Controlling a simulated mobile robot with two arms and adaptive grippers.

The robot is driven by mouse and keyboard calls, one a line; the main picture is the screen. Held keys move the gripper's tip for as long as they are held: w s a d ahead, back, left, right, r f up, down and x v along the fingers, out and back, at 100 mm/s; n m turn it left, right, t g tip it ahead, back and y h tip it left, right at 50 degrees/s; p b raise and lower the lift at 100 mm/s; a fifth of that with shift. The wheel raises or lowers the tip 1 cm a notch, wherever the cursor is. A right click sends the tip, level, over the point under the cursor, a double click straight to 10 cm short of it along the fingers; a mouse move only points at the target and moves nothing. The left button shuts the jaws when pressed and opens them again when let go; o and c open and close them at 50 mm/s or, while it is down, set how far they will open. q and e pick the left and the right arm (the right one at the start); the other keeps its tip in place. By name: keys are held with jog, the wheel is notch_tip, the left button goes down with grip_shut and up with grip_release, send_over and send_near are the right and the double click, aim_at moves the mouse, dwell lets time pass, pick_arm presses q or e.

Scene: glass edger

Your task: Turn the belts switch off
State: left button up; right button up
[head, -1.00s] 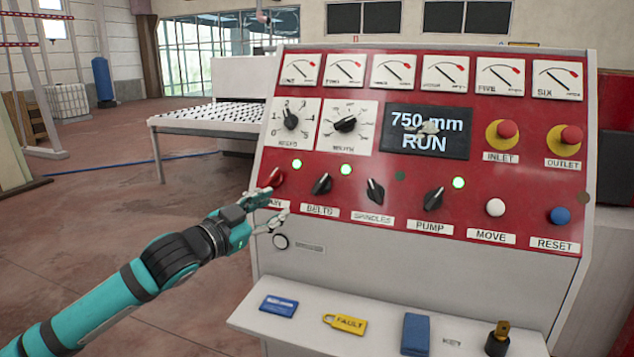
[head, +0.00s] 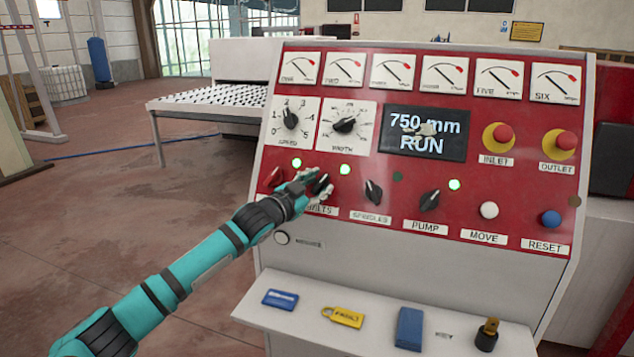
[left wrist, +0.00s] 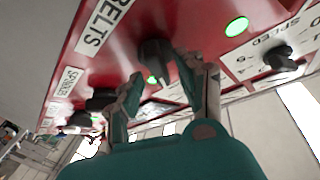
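The belts switch (head: 322,184) is a black rotary knob on the red panel, second from left in the switch row. It also shows in the left wrist view (left wrist: 155,52), beside the BELTS label (left wrist: 103,27). My left gripper (head: 313,183) is at this knob and partly covers it and its label. In the left wrist view the two fingers (left wrist: 161,70) are apart, with the knob between or just beyond their tips; contact is not clear. A green lamp (head: 345,169) up and right of the knob is lit. My right gripper is not seen.
The red main switch (head: 275,177) is close on the left, the spindles switch (head: 373,191) on the right. The display (head: 424,133) reads 750 mm RUN. A shelf (head: 375,320) below holds a blue card, a yellow fault tag, a blue block and a key.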

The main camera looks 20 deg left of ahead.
pick_arm(q)
grip_shut()
jog(key=shift+f, duration=0.1)
dwell(0.3)
jog(key=shift+f+n+y+b, duration=0.25)
jog(key=shift+n+y+b, duration=0.15)
jog(key=shift+n+b, duration=0.6)
jog(key=n+t+y+b, duration=0.1)
jog(key=n+b, duration=0.1)
jog(key=n, duration=0.1)
jog(key=shift+d+y+b, duration=0.15)
jog(key=shift+y+b, duration=0.15)
jog(key=shift+y, duration=0.1)
jog(key=n+y+b, duration=0.1)
jog(key=n+y, duration=0.2)
jog(key=n, duration=0.2)
jog(key=shift+r+b, duration=0.15)
jog(key=shift+b, duration=0.15)
jog(key=shift+r+n+g+y+b, duration=0.15)
jog(key=shift+n+y+b, duration=0.1)
jog(key=shift+n+y, duration=1.1)
jog(key=shift+n+g+y+b, duration=0.2)
jog(key=shift+n+y, duration=0.45)
jog(key=shift+n, duration=1.3)
